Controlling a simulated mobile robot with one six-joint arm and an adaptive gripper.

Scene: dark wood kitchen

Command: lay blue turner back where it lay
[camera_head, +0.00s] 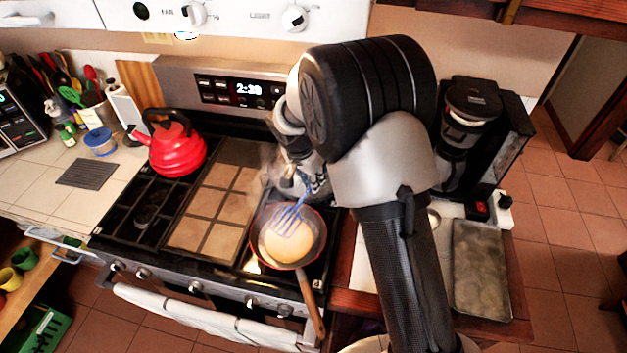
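The blue turner (289,221) is a slotted spatula. Its head is over a round pale pancake (287,243) in the frying pan (256,217); I cannot tell whether it touches. Its handle runs up toward my gripper (308,185), which is just above the pan's far edge. My own arm hides much of the gripper, and the fingers are too small and covered to tell their state clearly. The pan sits on the stove's right burner, with its wooden handle (311,306) pointing toward the front.
A red kettle (177,150) stands at the back left of the stove (160,235). A tiled griddle (215,205) is left of the pan. A coffee maker (470,130) and a grey tray (481,270) are on the right counter. A dark mat (87,174) lies on the left counter.

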